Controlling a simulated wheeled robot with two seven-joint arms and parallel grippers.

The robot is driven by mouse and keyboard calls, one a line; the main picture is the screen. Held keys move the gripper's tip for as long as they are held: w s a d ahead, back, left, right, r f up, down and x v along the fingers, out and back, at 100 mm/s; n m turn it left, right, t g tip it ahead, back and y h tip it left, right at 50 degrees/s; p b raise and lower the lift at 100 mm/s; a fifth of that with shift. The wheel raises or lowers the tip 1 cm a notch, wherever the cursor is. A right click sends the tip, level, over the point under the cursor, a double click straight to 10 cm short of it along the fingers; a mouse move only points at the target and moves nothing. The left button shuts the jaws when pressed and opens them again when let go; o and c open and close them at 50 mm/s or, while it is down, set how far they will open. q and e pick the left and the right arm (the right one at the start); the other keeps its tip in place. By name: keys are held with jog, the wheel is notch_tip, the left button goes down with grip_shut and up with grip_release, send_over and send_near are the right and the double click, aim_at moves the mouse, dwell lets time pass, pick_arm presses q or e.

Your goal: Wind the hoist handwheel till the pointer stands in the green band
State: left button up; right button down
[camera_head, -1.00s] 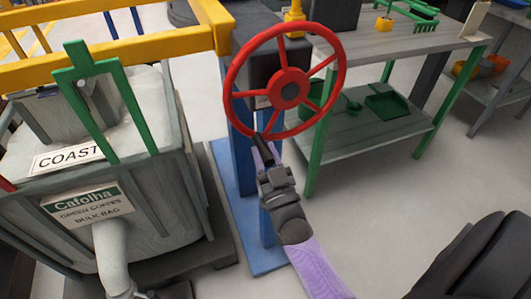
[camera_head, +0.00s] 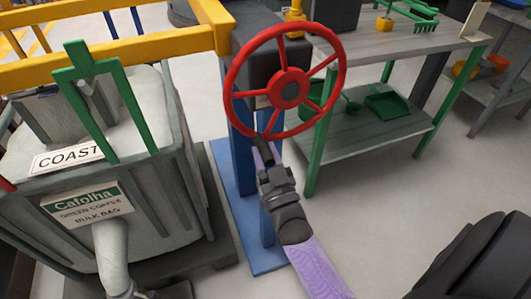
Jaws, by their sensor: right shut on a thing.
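The red handwheel (camera_head: 332,90), with several spokes and a dark hub centre, faces me on a dark housing (camera_head: 264,58) at the top of a blue post (camera_head: 243,178). My right gripper (camera_head: 263,148) reaches up from below and is shut on the wheel at the bottom of its rim. The fingers are dark and small, so the exact grip is hard to see. I cannot make out a pointer or a green band. My left gripper is not in view.
A grey container (camera_head: 160,222) labelled Cafolha and a green frame (camera_head: 110,125) stand left of the post. A yellow rail (camera_head: 130,58) crosses behind. A bench (camera_head: 420,52) with green tools stands right. Grey floor (camera_head: 400,200) is open at lower right.

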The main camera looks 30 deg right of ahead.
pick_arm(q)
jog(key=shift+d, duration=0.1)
pick_arm(e)
jog(key=shift+d, duration=0.1)
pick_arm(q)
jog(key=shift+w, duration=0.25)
pick_arm(e)
jog(key=shift+d+f+n, duration=0.15)
jog(key=shift+d+n, duration=0.1)
jog(key=shift+n, duration=0.05)
